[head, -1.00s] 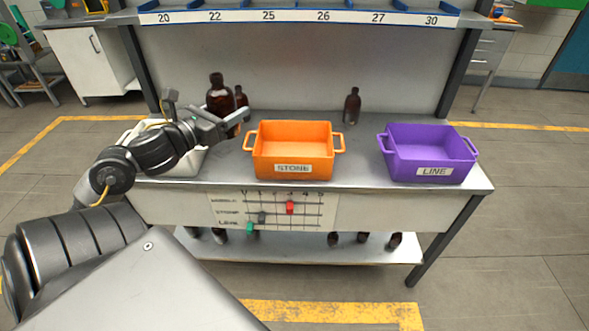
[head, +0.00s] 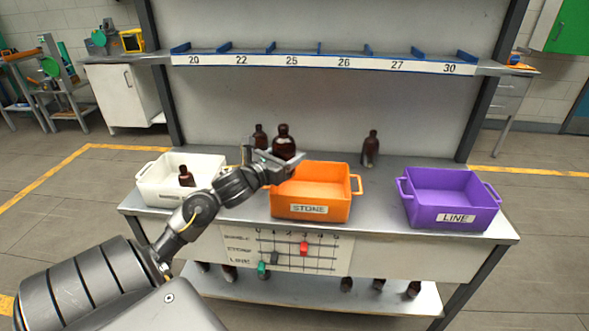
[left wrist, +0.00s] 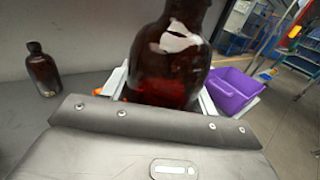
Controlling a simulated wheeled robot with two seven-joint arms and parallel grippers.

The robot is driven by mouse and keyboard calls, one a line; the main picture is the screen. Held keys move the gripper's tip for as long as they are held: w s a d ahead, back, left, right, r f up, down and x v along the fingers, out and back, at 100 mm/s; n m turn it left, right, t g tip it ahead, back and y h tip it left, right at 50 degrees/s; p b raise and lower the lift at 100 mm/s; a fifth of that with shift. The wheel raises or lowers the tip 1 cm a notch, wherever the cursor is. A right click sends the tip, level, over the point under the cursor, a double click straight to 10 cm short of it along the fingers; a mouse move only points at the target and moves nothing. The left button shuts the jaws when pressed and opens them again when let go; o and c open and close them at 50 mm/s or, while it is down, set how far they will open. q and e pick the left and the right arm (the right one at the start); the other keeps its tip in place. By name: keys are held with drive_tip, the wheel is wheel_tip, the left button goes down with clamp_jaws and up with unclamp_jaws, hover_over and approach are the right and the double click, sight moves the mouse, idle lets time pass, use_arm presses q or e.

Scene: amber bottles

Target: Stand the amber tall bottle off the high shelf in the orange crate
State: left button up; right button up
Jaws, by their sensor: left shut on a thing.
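My left gripper (head: 272,162) is shut on a large amber bottle (head: 283,138), which stands roughly upright in the jaws. The bottle fills the middle of the left wrist view (left wrist: 172,65), with a pale patch on its shoulder. In the head view it shows at the back left corner of the orange crate (head: 312,212), labelled STONE. The gripper covers the bottle's lower part and that corner, so I cannot tell how high the base is. No bottle shows in the visible part of the crate. My right gripper is not in view.
A white crate (head: 150,188) with a small amber bottle (head: 186,177) is at left; a purple crate (head: 450,205) labelled LINE is at right. Amber bottles stand behind, left (head: 260,134) and right (head: 371,148). The numbered high shelf (head: 320,62) looks empty. More bottles are below.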

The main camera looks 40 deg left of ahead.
sight(294, 172)
use_arm(q)
drive_tip(key=shift+w+d+f, duration=0.15)
drive_tip(key=shift+w+f, duration=0.5)
drive_tip(key=shift+f, duration=0.1)
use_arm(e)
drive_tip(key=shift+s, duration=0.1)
use_arm(q)
drive_tip(key=f, duration=0.4)
drive_tip(key=shift+w+d+p, duration=0.1)
drive_tip(key=shift+w+p, duration=0.25)
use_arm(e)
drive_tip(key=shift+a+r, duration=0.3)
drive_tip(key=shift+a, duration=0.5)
use_arm(q)
drive_tip(key=shift+f, duration=0.2)
drive_tip(key=shift+f+b, duration=0.35)
drive_tip(key=shift+b, duration=0.3)
drive_tip(key=o, duration=1.1)
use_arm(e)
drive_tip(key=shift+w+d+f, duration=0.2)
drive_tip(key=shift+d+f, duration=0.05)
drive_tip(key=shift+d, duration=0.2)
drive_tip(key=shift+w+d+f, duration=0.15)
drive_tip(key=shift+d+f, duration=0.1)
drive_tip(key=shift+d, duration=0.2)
